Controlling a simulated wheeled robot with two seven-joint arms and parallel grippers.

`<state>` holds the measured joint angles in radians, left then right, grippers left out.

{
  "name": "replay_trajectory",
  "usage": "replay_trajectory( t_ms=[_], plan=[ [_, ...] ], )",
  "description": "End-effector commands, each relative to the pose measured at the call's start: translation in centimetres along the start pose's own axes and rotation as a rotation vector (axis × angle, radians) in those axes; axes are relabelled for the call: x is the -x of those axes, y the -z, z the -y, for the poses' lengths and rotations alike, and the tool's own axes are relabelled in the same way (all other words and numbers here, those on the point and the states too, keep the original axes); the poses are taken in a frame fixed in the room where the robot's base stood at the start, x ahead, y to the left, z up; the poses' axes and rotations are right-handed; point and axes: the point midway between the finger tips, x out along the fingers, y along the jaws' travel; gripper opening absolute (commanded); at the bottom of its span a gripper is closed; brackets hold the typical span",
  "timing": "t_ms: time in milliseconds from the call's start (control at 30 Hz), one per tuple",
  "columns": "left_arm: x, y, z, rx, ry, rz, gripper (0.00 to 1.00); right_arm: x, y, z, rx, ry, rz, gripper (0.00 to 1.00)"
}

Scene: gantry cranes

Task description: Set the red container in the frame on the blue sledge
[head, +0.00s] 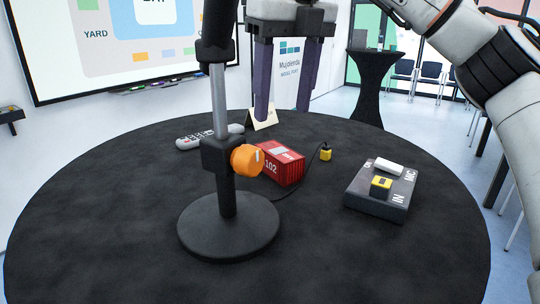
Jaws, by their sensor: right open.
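The red container (285,168), marked 102, sits on the round black table, partly hidden at its left by a stand's orange knob. My right gripper (283,112) hangs at the top middle with its two purple fingers apart and pointing down. It is open and empty, above and behind the container in the picture, not touching it. I see no blue sledge and no frame on one. My left gripper is not in view.
A black stand (228,225) with a grey pole and orange knob (248,158) rises in front of the container. A grey box (373,207) with a white piece and yellow block (381,187) stands right. A small yellow thing (326,153) has a cable. The front table is clear.

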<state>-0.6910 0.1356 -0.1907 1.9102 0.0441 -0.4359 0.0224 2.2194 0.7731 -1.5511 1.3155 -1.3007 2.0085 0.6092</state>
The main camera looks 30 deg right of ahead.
Motion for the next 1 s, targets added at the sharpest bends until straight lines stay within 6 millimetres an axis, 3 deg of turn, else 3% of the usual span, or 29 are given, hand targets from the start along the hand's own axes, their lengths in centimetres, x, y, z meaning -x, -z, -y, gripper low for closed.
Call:
replay_trajectory(
  t_ms=[133,367,700,1000],
  plan=[
    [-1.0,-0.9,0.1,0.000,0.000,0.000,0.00,-3.0,0.2,0.0,-0.001,0.004,-0.008,0.57],
    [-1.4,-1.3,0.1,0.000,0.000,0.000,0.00,-4.8,0.1,0.0,0.000,0.003,-0.005,0.57],
    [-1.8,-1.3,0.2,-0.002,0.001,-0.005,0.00,-9.1,0.6,0.0,-0.001,0.002,-0.004,0.57],
    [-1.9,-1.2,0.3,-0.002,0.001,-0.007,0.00,-9.7,0.6,0.0,0.000,0.001,-0.002,0.57]
  ],
)
